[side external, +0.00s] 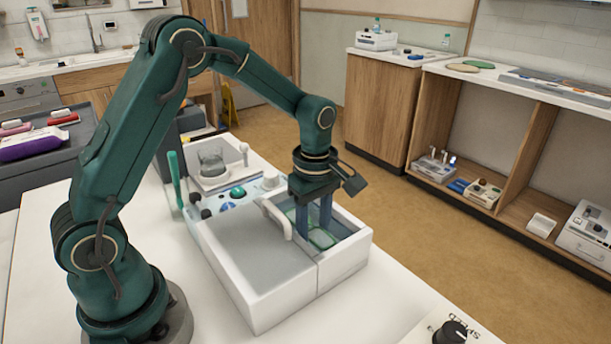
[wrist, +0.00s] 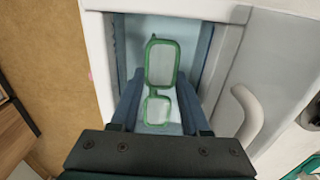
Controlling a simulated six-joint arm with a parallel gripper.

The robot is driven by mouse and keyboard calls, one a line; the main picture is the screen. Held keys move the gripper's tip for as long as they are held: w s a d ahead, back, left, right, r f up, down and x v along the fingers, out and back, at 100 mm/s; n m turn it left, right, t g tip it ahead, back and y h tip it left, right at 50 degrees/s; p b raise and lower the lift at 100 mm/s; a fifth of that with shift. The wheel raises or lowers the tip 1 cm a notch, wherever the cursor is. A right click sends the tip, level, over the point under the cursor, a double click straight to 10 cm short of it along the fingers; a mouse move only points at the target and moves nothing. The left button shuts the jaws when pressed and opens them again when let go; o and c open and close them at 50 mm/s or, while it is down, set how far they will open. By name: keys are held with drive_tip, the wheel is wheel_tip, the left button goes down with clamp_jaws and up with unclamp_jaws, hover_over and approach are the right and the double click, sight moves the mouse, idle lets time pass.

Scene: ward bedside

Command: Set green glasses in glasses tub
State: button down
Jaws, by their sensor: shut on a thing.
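The green glasses (wrist: 160,90) have a green rim and two clear lenses. In the wrist view they lie lengthwise between my fingers. My gripper (side external: 316,230) points down into the open compartment of the white tub (side external: 345,264), shut on the glasses. In the side view, part of the glasses (side external: 322,239) shows low between the blue fingers, inside the compartment.
A grey lid (side external: 240,243) with a white handle (side external: 278,219) covers the tub's left part. A dial box (side external: 450,333) sits at the front right.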

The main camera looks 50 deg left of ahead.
drive_tip(key=shift+f, duration=0.5)
drive_tip(key=shift+c, duration=0.2)
unclamp_jaws()
drive_tip(key=shift+s, duration=0.1)
drive_tip(key=shift+r, duration=0.1)
drive_tip(key=shift+r, duration=3.95)
